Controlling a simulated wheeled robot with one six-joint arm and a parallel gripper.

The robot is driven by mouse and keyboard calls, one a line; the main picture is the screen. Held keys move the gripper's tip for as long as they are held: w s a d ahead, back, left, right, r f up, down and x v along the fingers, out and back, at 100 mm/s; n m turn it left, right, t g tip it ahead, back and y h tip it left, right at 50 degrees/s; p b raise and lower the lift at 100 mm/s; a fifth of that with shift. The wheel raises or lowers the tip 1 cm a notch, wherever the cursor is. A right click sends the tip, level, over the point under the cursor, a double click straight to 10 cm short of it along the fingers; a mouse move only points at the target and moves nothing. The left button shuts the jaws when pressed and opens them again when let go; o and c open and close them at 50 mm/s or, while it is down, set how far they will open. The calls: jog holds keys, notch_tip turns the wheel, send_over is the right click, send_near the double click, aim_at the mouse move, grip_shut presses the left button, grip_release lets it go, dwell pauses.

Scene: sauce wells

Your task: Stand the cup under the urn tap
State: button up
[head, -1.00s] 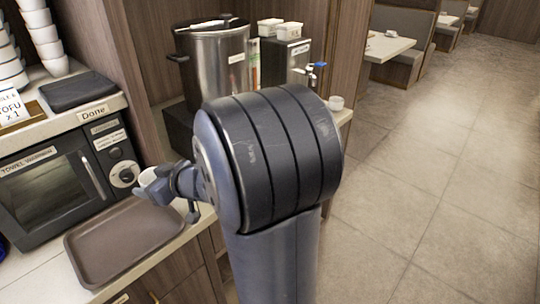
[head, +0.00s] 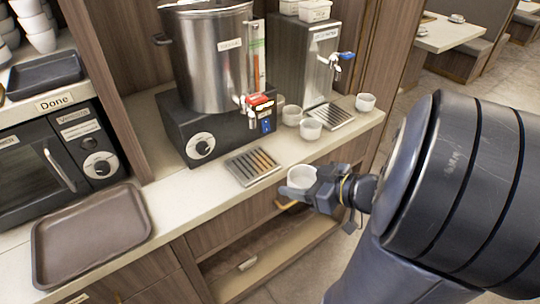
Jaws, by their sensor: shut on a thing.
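My gripper (head: 296,192) is shut on a white cup (head: 301,178), held upright in front of the counter edge, to the right of a slotted drip tray. The large steel urn (head: 212,60) stands on a dark base at the back of the counter. Its tap (head: 254,103), with a red part, projects from the urn's lower right above the drip tray (head: 252,166). The cup is apart from the tap, nearer me and to its right. The far side of the cup and the fingertips are partly hidden.
A steel dispenser (head: 305,58) with a blue-handled tap (head: 340,62) stands right of the urn, with its own drip tray (head: 329,117). Several white cups (head: 311,129) stand nearby.

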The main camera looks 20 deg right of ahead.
send_over(253, 164)
jog(key=shift+s+f+b, duration=0.15)
jog(key=shift+f+b, duration=0.55)
jog(key=shift+f, duration=0.15)
notch_tip(253, 164, down, 5)
jog(key=shift+r+b, duration=0.1)
jog(key=shift+b, duration=0.75)
jog(key=shift+a+f, duration=0.1)
jog(key=shift+f, duration=0.2)
jog(key=o, duration=1)
jog(key=shift+f, duration=0.1)
